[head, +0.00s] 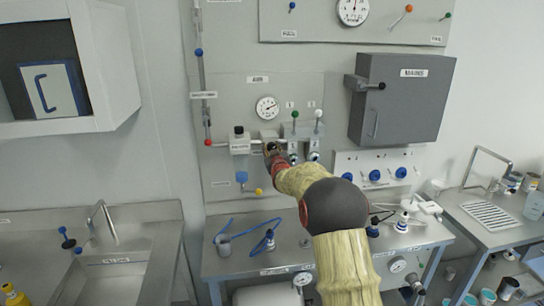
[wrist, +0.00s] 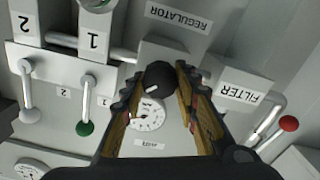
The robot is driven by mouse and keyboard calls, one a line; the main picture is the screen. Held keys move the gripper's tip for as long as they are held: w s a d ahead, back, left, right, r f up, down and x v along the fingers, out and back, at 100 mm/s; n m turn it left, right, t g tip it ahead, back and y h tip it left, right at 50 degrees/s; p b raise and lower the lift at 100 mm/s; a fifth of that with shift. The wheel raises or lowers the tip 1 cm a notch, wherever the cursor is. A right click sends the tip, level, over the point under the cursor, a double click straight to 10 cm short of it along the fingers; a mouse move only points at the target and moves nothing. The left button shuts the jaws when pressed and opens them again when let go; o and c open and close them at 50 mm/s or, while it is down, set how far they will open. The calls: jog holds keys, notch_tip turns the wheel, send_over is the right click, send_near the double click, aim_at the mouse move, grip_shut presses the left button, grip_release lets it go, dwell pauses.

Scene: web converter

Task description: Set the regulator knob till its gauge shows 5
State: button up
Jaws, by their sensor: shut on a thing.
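The regulator knob (wrist: 159,75) is black and round with a pale mark, and sits on the grey regulator block (wrist: 170,50) in the wrist view. My gripper (wrist: 158,80) is shut on the knob, one finger at each side. In the head view my gripper (head: 271,150) reaches the panel and covers most of the knob. The regulator's round white gauge (head: 267,108) is on the panel above the block; it also shows in the wrist view (wrist: 149,114), between my fingers. Its needle shows, but its numbers are too small to read surely.
A filter unit (head: 239,142) with a blue bowl stands left of the regulator. Numbered valves with a green-tipped lever (head: 295,115) and a white-tipped lever stand close on the right. The grey MAINS box (head: 405,98) juts out further right. A bench (head: 235,262) with blue hoses lies below.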

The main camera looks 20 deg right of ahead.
jog(key=shift+f+n+b, duration=0.1)
jog(key=shift+n+b, duration=1)
jog(key=shift+a, duration=0.1)
jog(key=o, duration=1.2)
jog(key=shift+c, duration=0.2)
jog(key=v, duration=1.2)
